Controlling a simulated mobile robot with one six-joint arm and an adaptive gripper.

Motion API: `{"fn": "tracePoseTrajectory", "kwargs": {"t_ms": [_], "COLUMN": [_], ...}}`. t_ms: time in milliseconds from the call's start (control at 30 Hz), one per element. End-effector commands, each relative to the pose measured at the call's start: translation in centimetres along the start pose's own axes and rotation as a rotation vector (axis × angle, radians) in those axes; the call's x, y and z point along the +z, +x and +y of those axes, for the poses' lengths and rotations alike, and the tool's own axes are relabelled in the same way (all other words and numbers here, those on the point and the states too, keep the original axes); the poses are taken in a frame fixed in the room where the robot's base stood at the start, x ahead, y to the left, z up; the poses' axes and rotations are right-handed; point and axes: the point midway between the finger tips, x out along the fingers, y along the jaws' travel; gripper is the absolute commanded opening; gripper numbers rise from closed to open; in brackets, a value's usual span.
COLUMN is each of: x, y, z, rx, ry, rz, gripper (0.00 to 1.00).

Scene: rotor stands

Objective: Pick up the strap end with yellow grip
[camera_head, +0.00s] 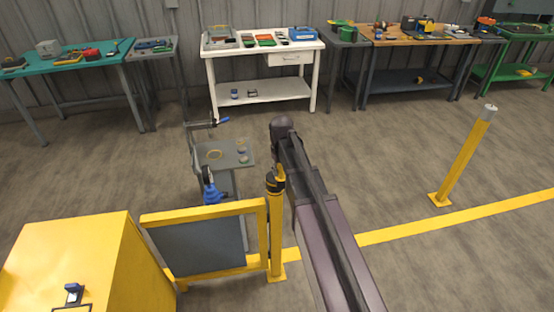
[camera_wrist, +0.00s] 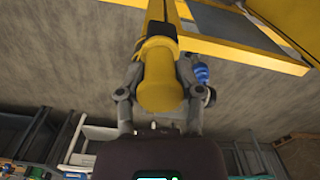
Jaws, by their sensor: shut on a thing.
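In the wrist view a rounded yellow grip (camera_wrist: 160,82) sits between the two grey fingers of my gripper (camera_wrist: 162,68). The fingers touch it from both sides, shut on it. A yellow post (camera_wrist: 155,14) runs on behind the grip, and I cannot tell whether the two are apart. No strap band shows. In the head view the yellow post (camera_head: 277,230) stands upright beside the gate, with dark parts at its top. My arm reaches over from the lower right, and the fingers are not clear there.
A yellow-framed gate panel (camera_head: 205,245) stands left of the post, near a yellow cabinet (camera_head: 75,265). A small grey stand (camera_head: 224,155) with a blue-handled crank is behind. Another yellow post (camera_head: 463,155) stands right. Workbenches line the wall. Open floor lies between the posts.

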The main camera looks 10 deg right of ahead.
Motion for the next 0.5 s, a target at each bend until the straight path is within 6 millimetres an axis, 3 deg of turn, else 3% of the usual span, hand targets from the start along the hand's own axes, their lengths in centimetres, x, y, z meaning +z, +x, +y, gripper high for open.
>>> {"fn": "tracePoseTrajectory", "kwargs": {"t_ms": [33,200,500], "x": [1.4,3.7,5.2], "y": [-0.2,-0.4,-0.5], "z": [-0.4,-1.0,-1.3], "rx": [0.000,0.000,0.000], "ry": [0.000,0.000,0.000], "rz": [0.000,0.000,0.000], "gripper": [0.00,0.00,0.00]}}
